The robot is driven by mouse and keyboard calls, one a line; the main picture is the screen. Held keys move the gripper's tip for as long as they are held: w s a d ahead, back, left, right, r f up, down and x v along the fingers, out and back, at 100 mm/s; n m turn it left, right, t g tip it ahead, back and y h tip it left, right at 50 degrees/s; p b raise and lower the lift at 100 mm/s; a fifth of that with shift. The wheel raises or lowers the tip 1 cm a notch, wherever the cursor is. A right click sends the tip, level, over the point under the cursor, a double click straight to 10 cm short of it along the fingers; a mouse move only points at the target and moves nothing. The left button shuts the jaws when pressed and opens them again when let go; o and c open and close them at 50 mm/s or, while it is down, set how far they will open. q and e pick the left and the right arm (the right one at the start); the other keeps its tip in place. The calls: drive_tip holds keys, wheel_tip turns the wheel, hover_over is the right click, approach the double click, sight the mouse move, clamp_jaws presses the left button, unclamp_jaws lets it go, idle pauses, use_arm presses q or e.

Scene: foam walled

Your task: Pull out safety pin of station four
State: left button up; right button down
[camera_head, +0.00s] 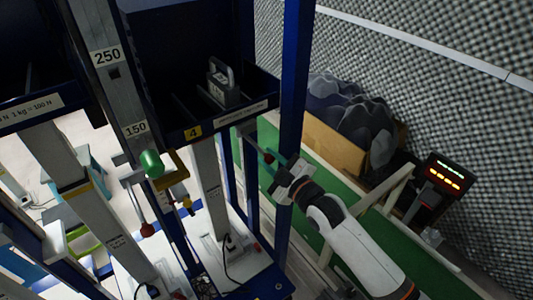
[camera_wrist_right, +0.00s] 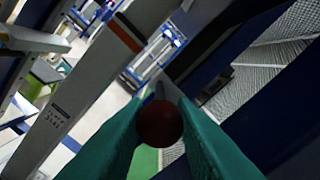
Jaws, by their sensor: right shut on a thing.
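The safety pin's dark red ball knob (camera_wrist_right: 160,124) sits between the two teal fingers of my right gripper (camera_wrist_right: 163,128) in the wrist view. The fingers are shut on it. In the head view my right gripper (camera_head: 276,168) reaches in from the lower right. The red knob (camera_head: 268,157) shows at its fingertips, beside the blue upright. Station four carries a yellow label "4" (camera_head: 193,132) on its shelf edge, to the left of the gripper. The far end of the pin cannot be made out. My left gripper is not in view.
A blue upright post (camera_head: 291,95) stands right beside my right gripper. A grey weight with a handle (camera_head: 222,85) sits on the shelf. A green cylinder (camera_head: 151,163) and another red ball (camera_head: 147,230) are at left. A red-lit display (camera_head: 444,176) stands at right.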

drive_tip(key=v, duration=0.2)
drive_tip(key=shift+s+d+p, duration=0.15)
drive_tip(key=shift+s+p, duration=0.1)
drive_tip(key=shift+p, duration=0.05)
drive_tip(key=shift+f, duration=0.15)
drive_tip(key=c, duration=1.5)
unclamp_jaws()
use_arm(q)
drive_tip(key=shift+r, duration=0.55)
use_arm(e)
drive_tip(key=shift+o, duration=0.2)
drive_tip(key=shift+s, duration=0.1)
drive_tip(key=shift+d, duration=0.1)
